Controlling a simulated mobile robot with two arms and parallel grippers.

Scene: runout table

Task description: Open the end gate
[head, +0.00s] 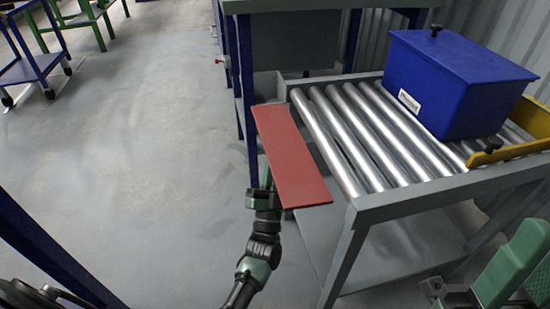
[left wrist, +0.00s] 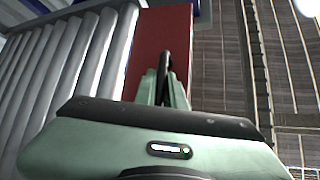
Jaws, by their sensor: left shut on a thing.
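The end gate is a flat red panel (head: 293,155) at the left end of the roller table, seen from above in the head view. Its broad face shows, running along the roller ends; its exact tilt is hard to tell. It also shows in the left wrist view (left wrist: 158,45). My left gripper (head: 264,172) is at the gate's outer left side, partly hidden by it. In the left wrist view its fingers (left wrist: 166,75) are shut on a dark handle in front of the red panel. Part of my right arm shows at the bottom right; its fingertips are not clear.
A blue lidded box (head: 455,85) stands on the metal rollers (head: 345,140), towards the right. A yellow guard (head: 508,152) is at the table's right front. Grey table legs and a lower shelf (head: 390,250) stand below. The floor (head: 150,140) to the left is clear.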

